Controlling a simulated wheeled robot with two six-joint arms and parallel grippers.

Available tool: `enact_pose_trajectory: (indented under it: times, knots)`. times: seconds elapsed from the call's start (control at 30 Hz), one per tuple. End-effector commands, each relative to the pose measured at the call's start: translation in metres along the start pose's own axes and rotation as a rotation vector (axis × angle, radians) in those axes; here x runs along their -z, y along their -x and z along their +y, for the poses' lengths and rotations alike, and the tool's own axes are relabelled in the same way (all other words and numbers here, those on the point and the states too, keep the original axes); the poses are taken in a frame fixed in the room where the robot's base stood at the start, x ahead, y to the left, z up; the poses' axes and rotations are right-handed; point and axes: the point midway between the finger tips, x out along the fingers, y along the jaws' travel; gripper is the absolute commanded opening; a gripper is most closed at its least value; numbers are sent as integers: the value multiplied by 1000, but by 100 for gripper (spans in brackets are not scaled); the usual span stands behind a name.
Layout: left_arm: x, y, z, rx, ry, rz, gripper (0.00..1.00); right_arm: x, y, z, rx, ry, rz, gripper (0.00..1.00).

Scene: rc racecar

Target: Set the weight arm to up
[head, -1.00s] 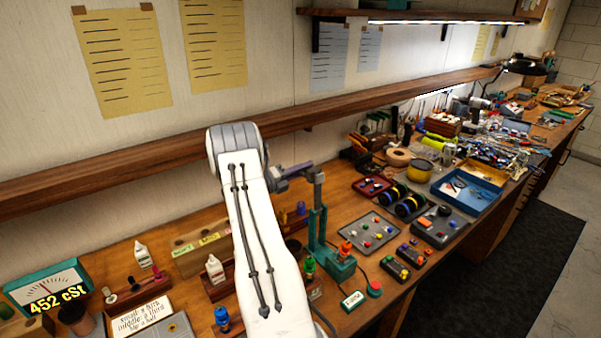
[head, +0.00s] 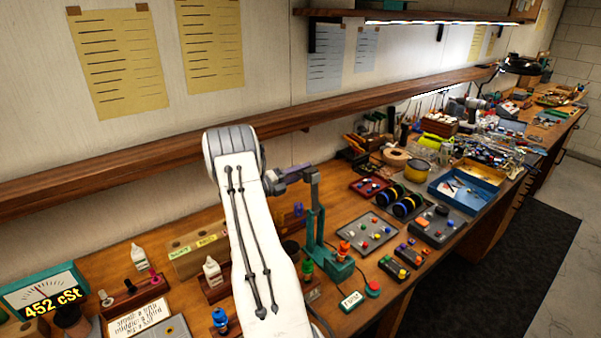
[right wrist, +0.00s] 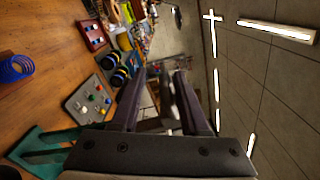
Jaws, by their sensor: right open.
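A teal stand (head: 317,232) with a foot and an upright post stands on the bench. A grey bar (head: 314,192) rises above the post; it looks like the weight arm, standing roughly upright. My right gripper (head: 297,175) is at the top of this bar, its fingers pointing right. In the right wrist view, my right gripper (right wrist: 158,92) has its two dark fingers apart, with a grey piece (right wrist: 168,108) showing between them. I cannot tell whether they touch it. The teal stand (right wrist: 45,145) shows at the lower left there. My left gripper is not in view.
A wooden shelf (head: 120,163) runs along the wall just behind my right arm. Small bottles (head: 213,271) and a meter reading 452 cSt (head: 45,291) stand to the left. A grey tray of coloured parts (head: 370,232) and black-and-yellow boxes (head: 394,267) lie right of the stand.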

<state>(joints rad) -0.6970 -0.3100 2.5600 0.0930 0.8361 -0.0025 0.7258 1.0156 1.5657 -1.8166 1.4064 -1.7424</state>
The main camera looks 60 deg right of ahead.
Motion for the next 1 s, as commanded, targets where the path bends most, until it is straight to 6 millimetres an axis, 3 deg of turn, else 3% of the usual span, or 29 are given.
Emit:
enact_pose_trajectory:
  times: [0.27,0.7,1.0]
  knots:
    - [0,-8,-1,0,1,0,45,-2,14,1,2,-3,-6,45]
    - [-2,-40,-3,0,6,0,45,-1,93,2,0,-2,-4,45]
    - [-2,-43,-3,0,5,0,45,0,105,0,1,0,-1,45]
